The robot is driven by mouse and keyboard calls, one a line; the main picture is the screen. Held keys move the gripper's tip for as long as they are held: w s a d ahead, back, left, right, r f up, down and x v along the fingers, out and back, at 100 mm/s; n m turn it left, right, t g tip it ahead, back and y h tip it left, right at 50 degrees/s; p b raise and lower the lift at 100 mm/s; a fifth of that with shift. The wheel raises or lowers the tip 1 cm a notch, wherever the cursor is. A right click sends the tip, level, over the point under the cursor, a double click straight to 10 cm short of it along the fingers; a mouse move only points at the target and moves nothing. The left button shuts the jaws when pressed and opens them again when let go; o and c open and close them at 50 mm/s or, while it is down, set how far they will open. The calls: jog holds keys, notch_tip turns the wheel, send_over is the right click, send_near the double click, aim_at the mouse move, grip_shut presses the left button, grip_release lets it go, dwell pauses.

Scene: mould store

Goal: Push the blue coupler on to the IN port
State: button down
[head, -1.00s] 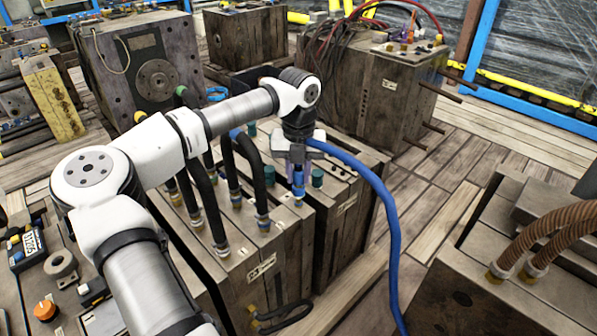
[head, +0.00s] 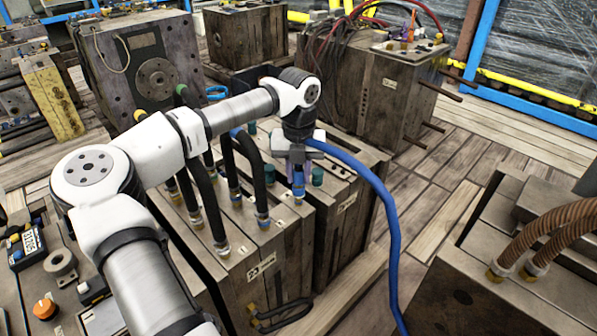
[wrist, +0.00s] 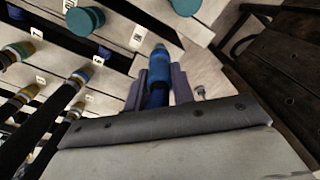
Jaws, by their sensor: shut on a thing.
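My gripper (wrist: 158,82) is shut on the blue coupler (wrist: 160,66), with a purple finger on each side of it. In the head view my gripper (head: 299,168) points down over the wooden mould block (head: 346,192), with the blue coupler (head: 298,187) at its tips. A blue hose (head: 388,215) runs from the gripper off to the right and down. The coupler's front end covers the spot below it. I cannot make out the IN port or tell whether the coupler touches it.
A green cap (head: 317,176) stands just right of the coupler; another green cap (wrist: 85,20) shows in the wrist view. Several black hoses (head: 257,180) rise from ports on the left. A block with brown hoses (head: 545,237) stands at the right, beyond bare plank floor.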

jog(key=shift+f+b, duration=0.75)
jog(key=shift+f, duration=0.6)
dwell(1.7)
jog(key=c, duration=1.1)
grip_release()
jog(key=shift+r, duration=0.1)
notch_tip(320, 180, up, 14)
jog(key=shift+f+p, duration=0.15)
jog(key=shift+p, duration=0.85)
